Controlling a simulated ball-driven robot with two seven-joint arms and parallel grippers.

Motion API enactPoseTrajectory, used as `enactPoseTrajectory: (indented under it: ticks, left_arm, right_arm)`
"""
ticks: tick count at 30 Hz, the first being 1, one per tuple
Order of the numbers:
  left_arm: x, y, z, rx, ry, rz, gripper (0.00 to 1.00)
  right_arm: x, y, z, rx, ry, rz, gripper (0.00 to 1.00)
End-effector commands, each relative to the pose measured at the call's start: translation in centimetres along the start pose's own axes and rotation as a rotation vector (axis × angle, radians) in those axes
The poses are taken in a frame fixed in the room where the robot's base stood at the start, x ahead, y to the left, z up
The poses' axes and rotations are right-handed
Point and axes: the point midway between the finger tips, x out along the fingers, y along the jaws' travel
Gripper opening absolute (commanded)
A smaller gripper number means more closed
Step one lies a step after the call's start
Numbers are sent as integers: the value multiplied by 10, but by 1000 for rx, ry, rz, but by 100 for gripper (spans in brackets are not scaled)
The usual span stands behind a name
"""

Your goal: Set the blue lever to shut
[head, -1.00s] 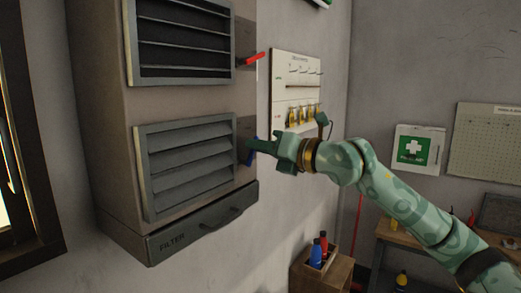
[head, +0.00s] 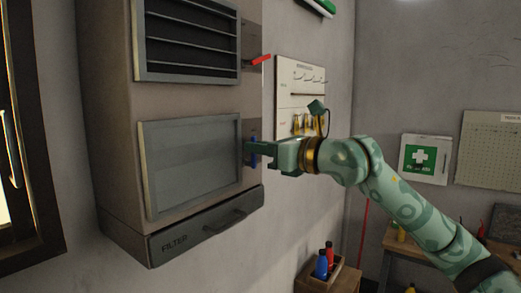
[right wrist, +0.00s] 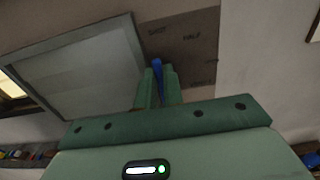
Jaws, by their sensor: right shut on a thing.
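The blue lever (head: 253,161) is on the right side of the wall cabinet, beside the lower louver panel (head: 192,168). The panel's slats look flat and closed, with no gaps between them. My right gripper (head: 250,148) is shut on the lever, which stands nearly upright in the head view. In the right wrist view, the lever's blue end (right wrist: 157,65) shows between the two green fingers (right wrist: 158,86). Blurred marks are on the plate (right wrist: 185,45) behind it; I cannot read them surely. My left gripper is not in view.
A red lever (head: 260,60) sticks out beside the upper louver (head: 188,42), whose slats show dark gaps. A filter drawer (head: 205,226) is below. A wooden box with bottles (head: 330,272) stands low at right.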

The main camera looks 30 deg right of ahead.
Motion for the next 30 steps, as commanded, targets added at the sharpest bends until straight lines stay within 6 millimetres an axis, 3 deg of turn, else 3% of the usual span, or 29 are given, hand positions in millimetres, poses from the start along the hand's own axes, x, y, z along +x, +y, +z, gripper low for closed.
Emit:
enactPoseTrajectory:
  ticks: [11,12,14,24,30]
  left_arm:
    - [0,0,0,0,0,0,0]
    - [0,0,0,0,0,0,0]
    - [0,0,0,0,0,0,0]
    - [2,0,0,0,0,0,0]
    - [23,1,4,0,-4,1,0]
  right_arm:
    - [0,0,1,-9,-1,0,0]
    - [0,0,1,-9,-1,0,15]
    - [0,0,0,-9,-1,0,31]
    - [-3,0,-1,-7,-1,-1,31]
    - [-34,-1,-7,-11,3,-5,31]
